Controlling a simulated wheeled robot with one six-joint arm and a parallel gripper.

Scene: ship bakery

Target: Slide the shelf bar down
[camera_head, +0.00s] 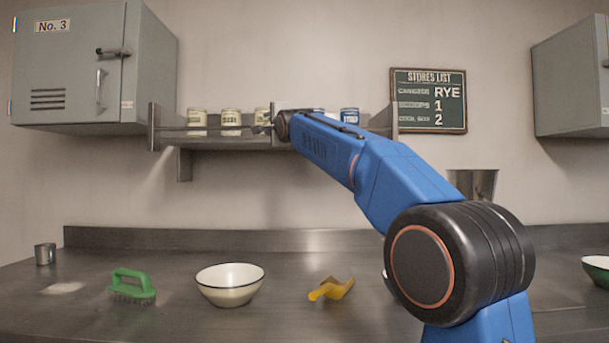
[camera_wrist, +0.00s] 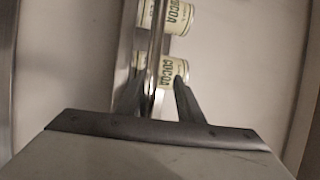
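The shelf bar (camera_head: 210,128) is a thin metal rail running across the front of the wall shelf (camera_head: 220,144), in front of the tins. My gripper (camera_head: 265,128) is at the bar's height, near the middle of the shelf, and my arm hides the shelf's right part. In the wrist view the bar (camera_wrist: 154,45) runs up the picture and passes between the two fingers of my gripper (camera_wrist: 160,82). The fingers stand apart, with a visible gap between the bar and the right finger. Contact with the left finger is unclear.
Several tins (camera_head: 231,120) stand behind the bar; cocoa tins (camera_wrist: 174,72) show in the wrist view. A grey cabinet (camera_head: 75,75) hangs left and a stores list board (camera_head: 428,100) right. The counter below holds a green brush (camera_head: 132,286), a cream bowl (camera_head: 230,287) and a yellow scoop (camera_head: 332,289).

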